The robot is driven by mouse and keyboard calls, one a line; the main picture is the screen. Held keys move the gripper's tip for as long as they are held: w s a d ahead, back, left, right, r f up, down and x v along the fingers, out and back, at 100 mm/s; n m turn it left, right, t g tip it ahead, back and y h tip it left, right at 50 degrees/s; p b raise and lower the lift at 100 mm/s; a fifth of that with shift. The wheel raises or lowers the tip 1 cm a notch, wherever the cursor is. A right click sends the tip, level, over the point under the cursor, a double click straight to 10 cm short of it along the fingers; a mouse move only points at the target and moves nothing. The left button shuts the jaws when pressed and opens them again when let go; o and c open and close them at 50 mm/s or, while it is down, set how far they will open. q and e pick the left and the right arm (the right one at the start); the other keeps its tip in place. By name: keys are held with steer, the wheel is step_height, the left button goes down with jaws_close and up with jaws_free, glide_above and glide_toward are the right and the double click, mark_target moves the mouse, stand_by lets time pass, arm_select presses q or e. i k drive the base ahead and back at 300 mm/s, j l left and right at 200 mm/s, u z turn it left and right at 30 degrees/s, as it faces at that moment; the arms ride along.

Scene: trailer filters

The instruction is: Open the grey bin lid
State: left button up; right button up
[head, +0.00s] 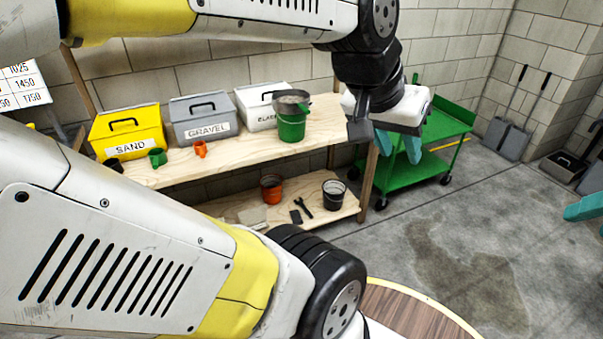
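The grey bin (205,128) labelled GRAVEL stands on the wooden shelf's top, left of the picture's middle. Its grey lid (187,106), with a black handle, is shut. My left gripper (400,148) hangs well to the right of the bin, past the green bucket and in front of the green cart. Its two teal fingers look apart, with nothing seen between them. My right gripper (585,208) shows only as teal finger parts at the right edge, far from the bin. The rest of it is cut off.
A yellow SAND bin (128,128) and a white bin (262,112) flank the grey one. A green bucket (292,120) stands to the right, with a small orange cup (200,149) and green cup (157,157) in front. The green cart (440,165) stands beyond the shelf.

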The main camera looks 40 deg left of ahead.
mark_target(200, 101)
steer(key=z, duration=1.3)
steer(key=l+u, duration=0.1)
steer(key=u, duration=3.15)
steer(key=i+j, duration=0.15)
steer(key=i, duration=0.4)
steer(key=i+j, duration=0.15)
steer(key=i, duration=0.4)
steer(key=i+j, duration=0.15)
steer(key=i, duration=0.35)
steer(key=j+u, duration=0.05)
